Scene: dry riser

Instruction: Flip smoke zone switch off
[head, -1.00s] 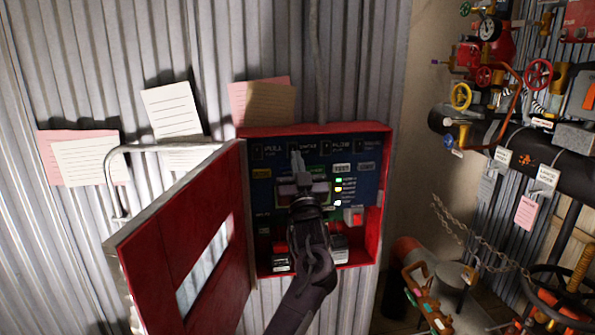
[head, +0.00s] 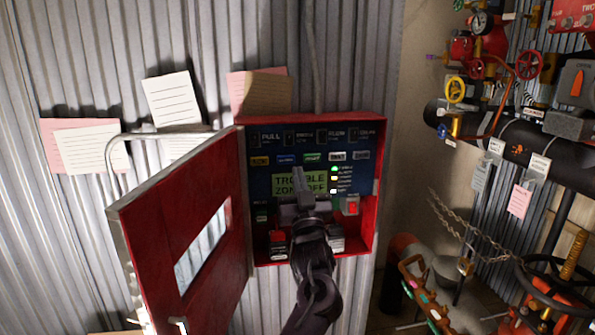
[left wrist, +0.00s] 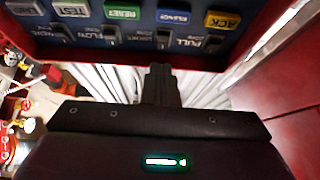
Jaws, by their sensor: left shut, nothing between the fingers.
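The smoke zone switch (head: 288,139) is the second from the left in the row of small dark switches at the top of the blue panel (head: 262,185). It also shows in the left wrist view (left wrist: 163,38), seen upside down; its lever position is too small to tell. The green display (head: 285,184) reads "TROUBLE ZONE OFF", partly hidden by my gripper. My left gripper (head: 299,172) is shut and empty in front of the display, below the switch row. In the left wrist view my fingertips (left wrist: 160,70) appear apart from the switch. My right gripper is out of view.
The red box (head: 375,190) is open, its red door (head: 180,240) swung out to the left. Coloured buttons (head: 313,157) sit below the switches. Papers (head: 172,100) hang on the corrugated wall. Pipes and valves (head: 520,130) stand at the right.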

